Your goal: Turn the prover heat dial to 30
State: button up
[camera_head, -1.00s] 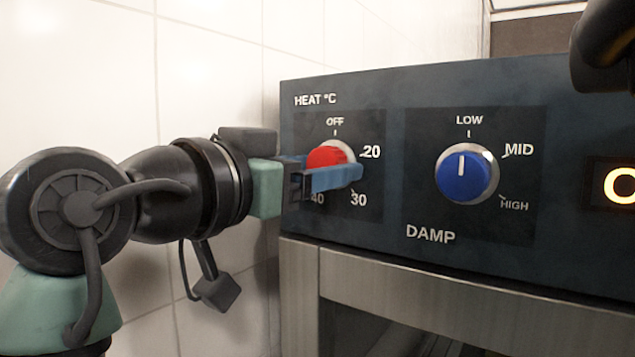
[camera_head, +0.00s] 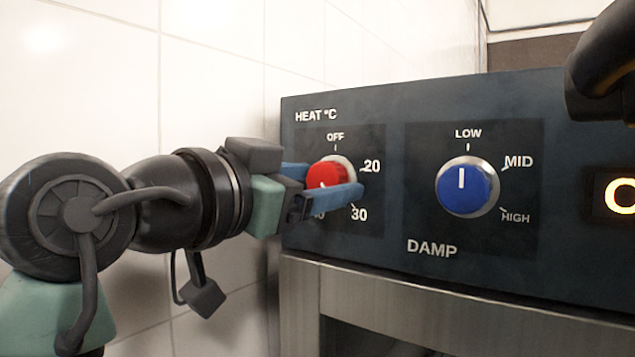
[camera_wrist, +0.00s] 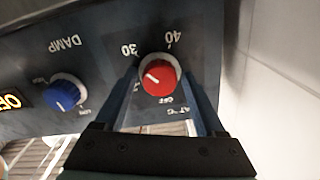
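The heat dial (camera_head: 324,173) is a red knob with a pale rim on the dark control panel, marked OFF, 20, 30 and 40. In the wrist view the dial (camera_wrist: 160,78) sits between my fingers, and its white mark slants toward the 30 label (camera_wrist: 128,50). My gripper (camera_head: 335,182) is at the panel with one blue finger on each side of the knob. In the wrist view my gripper (camera_wrist: 160,75) looks open around it, with fingers very close to its sides; I cannot tell whether they touch. The near finger hides the knob's lower edge in the head view.
The blue damp dial (camera_head: 466,187) is to the right, its mark at LOW. A lit display (camera_head: 620,193) is further right. A white tiled wall (camera_head: 215,70) stands close on the left. A metal-framed door (camera_head: 420,305) lies below the panel.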

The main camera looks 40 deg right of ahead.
jog(key=shift+o, duration=0.4)
jog(key=shift+s+a+f, duration=0.1)
jog(key=shift+a, duration=0.15)
jog(key=b+v, duration=0.3)
jog(key=v, duration=0.9)
jog(key=shift+a, duration=0.2)
jog(key=shift+s, duration=0.15)
